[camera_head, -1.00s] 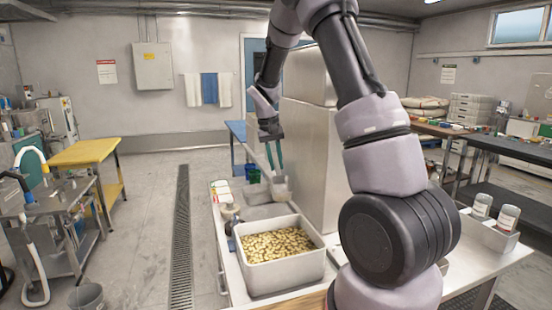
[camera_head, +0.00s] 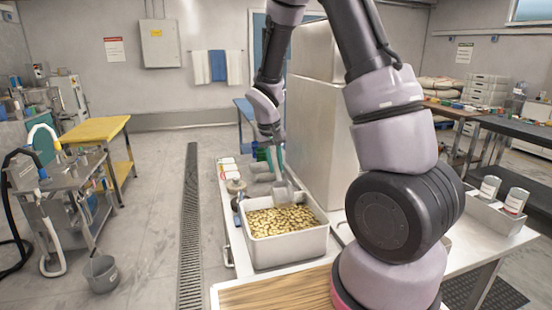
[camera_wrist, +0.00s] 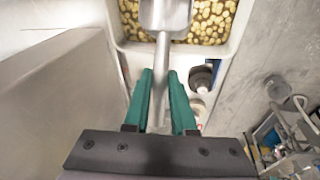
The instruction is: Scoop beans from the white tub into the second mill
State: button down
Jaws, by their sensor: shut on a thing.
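The white tub (camera_head: 290,248) stands on the counter, holding many tan beans (camera_head: 280,220). My gripper (camera_head: 274,160) is shut on the handle of a metal scoop (camera_head: 283,191). The scoop's bowl is at the tub's far side, over or just at the beans; I cannot tell whether it touches them. In the wrist view the green fingers (camera_wrist: 160,75) close around the scoop handle, and the scoop's bowl (camera_wrist: 166,14) overlaps the beans (camera_wrist: 210,20). A small round-topped object (camera_head: 236,186) stands beyond the tub's left corner, perhaps a mill. I cannot identify the second mill.
A tall metal cabinet (camera_head: 318,130) rises right of the scoop, close to my arm. Grey objects (camera_head: 262,172) lie behind the tub. A wooden board (camera_head: 275,294) is in front. Two labelled cans (camera_head: 515,200) sit in a tray at right.

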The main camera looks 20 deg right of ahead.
jog(key=s+a+x, duration=0.2)
jog(key=x, duration=1)
jog(key=shift+f, duration=0.55)
dwell(0.4)
jog(key=shift+a, duration=0.1)
dwell(0.6)
jog(key=shift+w+r, duration=0.1)
jog(key=shift+r, duration=6.45)
jog(key=shift+w+r+g, duration=0.1)
jog(key=shift+r+g, duration=0.2)
jog(key=shift+g, duration=0.6)
jog(key=shift+r+n+g, duration=0.15)
jog(key=shift+r+g, duration=0.2)
jog(key=shift+g, duration=0.55)
jog(key=shift+r+n+g, duration=0.15)
jog(key=shift+r+g, duration=0.2)
jog(key=shift+g, duration=0.55)
